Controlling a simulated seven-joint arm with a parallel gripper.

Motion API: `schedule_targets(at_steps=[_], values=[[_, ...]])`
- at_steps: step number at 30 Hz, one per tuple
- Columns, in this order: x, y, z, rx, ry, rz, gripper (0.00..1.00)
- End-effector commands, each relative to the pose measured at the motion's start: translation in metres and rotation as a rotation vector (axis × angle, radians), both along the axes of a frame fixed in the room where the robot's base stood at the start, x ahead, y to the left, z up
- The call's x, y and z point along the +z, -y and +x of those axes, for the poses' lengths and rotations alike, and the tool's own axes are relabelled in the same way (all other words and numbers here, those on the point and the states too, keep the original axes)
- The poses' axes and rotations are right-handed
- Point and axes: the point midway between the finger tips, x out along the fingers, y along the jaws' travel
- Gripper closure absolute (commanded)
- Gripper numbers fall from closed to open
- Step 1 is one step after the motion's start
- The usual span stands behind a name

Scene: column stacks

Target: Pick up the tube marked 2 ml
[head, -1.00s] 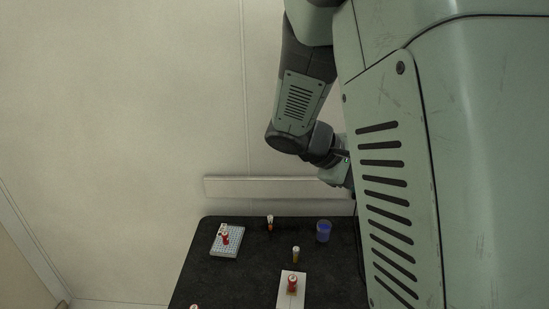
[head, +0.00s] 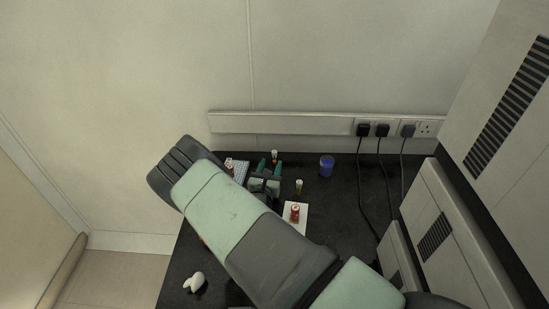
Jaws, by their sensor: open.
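No 2 ml marking can be read on any tube at this size. A small white-capped tube with reddish contents (head: 274,156) stands near the back of the black bench. Another white-capped tube with amber contents (head: 299,187) stands to the right of the gripper. A red-topped item (head: 295,212) is on a white card (head: 299,228). Another red item (head: 230,168) is at the rack, partly hidden.
The white-and-blue rack (head: 241,170) is left of my gripper, partly covered by my arm. A blue cup (head: 326,166) stands at the back right. A white rounded object (head: 194,282) lies at the front left. Plugs and cables (head: 383,130) hang at the right. My arm hides mid-bench.

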Motion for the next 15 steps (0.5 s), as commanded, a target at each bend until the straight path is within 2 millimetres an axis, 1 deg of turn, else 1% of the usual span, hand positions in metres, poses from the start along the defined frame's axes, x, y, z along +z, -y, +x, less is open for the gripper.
schedule_targets(at_steps=[2,8,15], values=[[-0.003,-0.001,0.004,0.01,-0.002,-0.006,0.53],[-0.002,0.003,0.023,0.009,-0.001,-0.005,0.53],[-0.003,0.01,0.06,0.006,-0.001,-0.003,0.53]])
